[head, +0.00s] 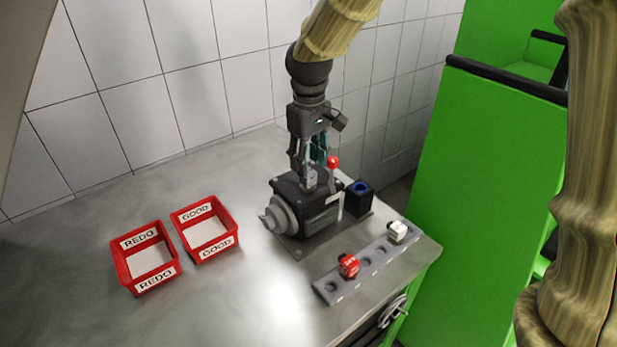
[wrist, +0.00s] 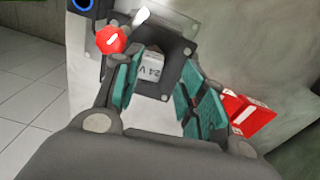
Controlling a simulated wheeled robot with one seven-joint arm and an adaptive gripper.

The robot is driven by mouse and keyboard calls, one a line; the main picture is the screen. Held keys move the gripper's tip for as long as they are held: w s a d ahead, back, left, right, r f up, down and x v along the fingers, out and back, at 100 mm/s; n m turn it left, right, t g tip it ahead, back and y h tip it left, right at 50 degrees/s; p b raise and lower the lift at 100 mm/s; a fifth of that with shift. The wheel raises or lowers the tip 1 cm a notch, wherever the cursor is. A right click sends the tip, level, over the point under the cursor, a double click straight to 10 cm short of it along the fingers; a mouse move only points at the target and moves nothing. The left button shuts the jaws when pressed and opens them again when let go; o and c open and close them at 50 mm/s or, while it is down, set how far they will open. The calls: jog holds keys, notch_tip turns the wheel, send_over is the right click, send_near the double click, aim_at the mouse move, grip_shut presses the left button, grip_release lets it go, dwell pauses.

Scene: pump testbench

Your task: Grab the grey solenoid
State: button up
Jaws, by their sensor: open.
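The grey solenoid (head: 312,177) sits on top of the dark pump housing (head: 318,213). In the wrist view the solenoid (wrist: 151,70) shows a "24 V" label and lies between the finger pads. My gripper (head: 311,166) is open and points down over the pump. In the wrist view my gripper (wrist: 157,85) has teal pads on both sides of the solenoid, with a visible gap on each side. Whether the pads reach down to its level is hard to tell.
A lever with a red knob (head: 333,162) stands close beside my gripper. A dark block with a blue ring (head: 360,197) is to the right. A rack (head: 328,290) holds a red (head: 348,266) and a white piece (head: 397,232). Red REDO (head: 147,283) and GOOD (head: 219,249) trays stand left.

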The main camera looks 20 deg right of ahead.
aim_at(307, 181)
jog(key=w+f, duration=0.1)
jog(key=f, duration=0.1)
jog(key=w+f+p, duration=0.1)
jog(key=w+f, duration=0.1)
jog(key=shift+w+f, duration=0.15)
jog(key=shift+w, duration=0.1)
jog(key=shift+s+d+f+p, duration=0.15)
jog(key=shift+s+f+p, duration=0.45)
jog(key=shift+s+f, duration=0.4)
jog(key=shift+w+f, duration=0.55)
jog(key=shift+s+r, duration=0.25)
jog(key=shift+s, duration=0.1)
jog(key=c, duration=0.5)
jog(key=shift+w, duration=0.1)
grip_shut()
